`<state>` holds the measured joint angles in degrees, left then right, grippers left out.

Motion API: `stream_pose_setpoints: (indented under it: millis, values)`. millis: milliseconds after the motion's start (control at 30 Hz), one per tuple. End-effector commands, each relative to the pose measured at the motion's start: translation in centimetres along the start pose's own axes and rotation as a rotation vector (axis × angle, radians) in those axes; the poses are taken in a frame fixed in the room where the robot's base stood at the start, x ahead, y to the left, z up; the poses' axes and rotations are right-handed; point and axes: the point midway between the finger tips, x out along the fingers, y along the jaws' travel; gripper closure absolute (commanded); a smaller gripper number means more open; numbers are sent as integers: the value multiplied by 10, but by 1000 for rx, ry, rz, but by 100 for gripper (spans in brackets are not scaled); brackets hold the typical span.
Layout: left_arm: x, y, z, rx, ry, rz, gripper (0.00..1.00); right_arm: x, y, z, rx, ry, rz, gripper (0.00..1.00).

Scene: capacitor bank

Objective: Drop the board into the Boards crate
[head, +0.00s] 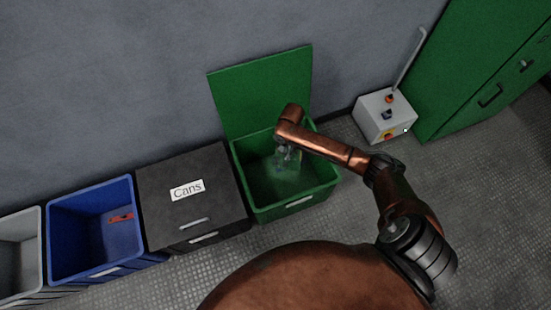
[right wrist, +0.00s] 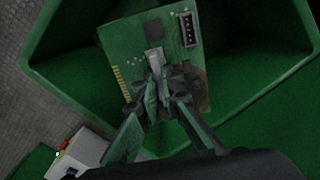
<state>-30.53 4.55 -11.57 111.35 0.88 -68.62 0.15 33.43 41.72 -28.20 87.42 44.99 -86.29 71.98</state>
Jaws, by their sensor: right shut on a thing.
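The board, a green circuit board (right wrist: 136,50) with gold edge contacts, a dark socket and a brownish scorched area, is in the right wrist view. My right gripper (right wrist: 156,82) is shut on it, near a small grey part on its face. In the head view my right gripper (head: 287,158) points down over the open green crate (head: 298,205), at its mouth. The board is hard to make out there. No Boards label is readable on this crate. My left gripper is not in view.
The green lid (head: 262,90) stands raised against the wall. Left of the crate are a closed black Cans crate (head: 160,215), a blue crate (head: 75,215) holding a red item (head: 121,217), and a grey crate (head: 20,250). A grey control box (head: 386,115) and a green cabinet (head: 480,70) stand right.

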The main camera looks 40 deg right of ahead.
Motion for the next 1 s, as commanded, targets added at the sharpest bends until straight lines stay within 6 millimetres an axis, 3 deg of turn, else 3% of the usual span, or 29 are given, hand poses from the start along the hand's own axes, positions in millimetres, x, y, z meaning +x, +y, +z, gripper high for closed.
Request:
stream_pose_setpoints:
  millis: [100,133,433,767,1000]
  values:
    - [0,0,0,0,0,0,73,-1,0,0,0,1,0,100]
    - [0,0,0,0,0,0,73,-1,0,0,0,1,0,93]
    - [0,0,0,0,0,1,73,0,0,0,0,0,0,73]
    - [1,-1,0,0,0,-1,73,-4,0,0,0,0,0,73]
    - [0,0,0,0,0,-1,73,-43,-1,-1,-1,2,-3,73]
